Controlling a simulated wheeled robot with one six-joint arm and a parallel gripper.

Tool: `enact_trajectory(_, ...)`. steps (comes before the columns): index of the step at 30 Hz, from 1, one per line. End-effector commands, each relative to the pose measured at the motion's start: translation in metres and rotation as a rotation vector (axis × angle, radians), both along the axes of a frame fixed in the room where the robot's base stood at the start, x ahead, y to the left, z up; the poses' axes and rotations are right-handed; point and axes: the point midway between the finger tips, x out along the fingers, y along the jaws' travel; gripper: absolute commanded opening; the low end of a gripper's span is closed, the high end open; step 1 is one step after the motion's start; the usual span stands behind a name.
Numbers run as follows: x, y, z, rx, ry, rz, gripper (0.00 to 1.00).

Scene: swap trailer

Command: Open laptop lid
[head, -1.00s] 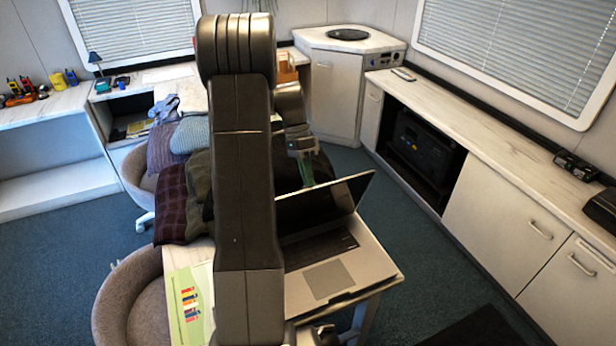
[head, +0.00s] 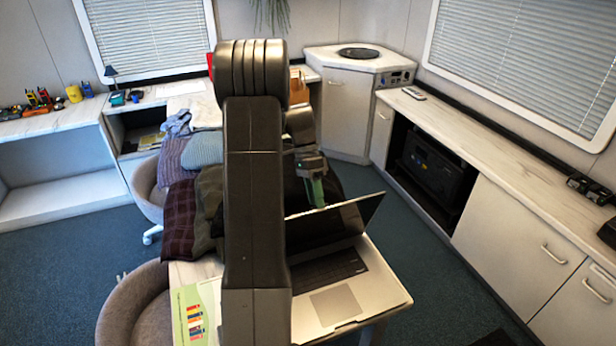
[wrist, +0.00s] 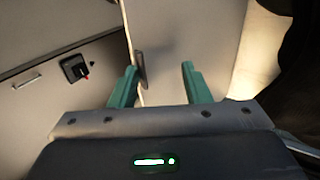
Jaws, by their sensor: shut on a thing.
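The laptop (head: 337,302) sits on the table with its keyboard facing me. Its lid (head: 345,221) is partly raised, with the dark screen towards me and the top edge tilted at a slant. My gripper (head: 315,198) is at the lid's top edge, its green fingers coming down from above and behind, shut on the lid. The contact itself is hard to see. My arm hides the laptop's left side. In the wrist view the two green fingers (wrist: 157,86) show with a gap between them; I cannot clearly make out the lid there.
Folded clothes (head: 185,208) lie on the table left of and behind the laptop. A green-edged sheet (head: 195,312) lies at the front left. Chairs (head: 140,305) stand at the left. Low cabinets (head: 515,220) line the right wall, with open floor (head: 425,265) between.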

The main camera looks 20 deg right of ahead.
Motion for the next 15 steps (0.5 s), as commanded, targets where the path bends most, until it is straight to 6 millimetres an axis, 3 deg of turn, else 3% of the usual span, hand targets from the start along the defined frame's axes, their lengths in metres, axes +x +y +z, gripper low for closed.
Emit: enact_trajectory(15,0.037,0.004,0.008,0.004,-0.008,0.000,0.28)
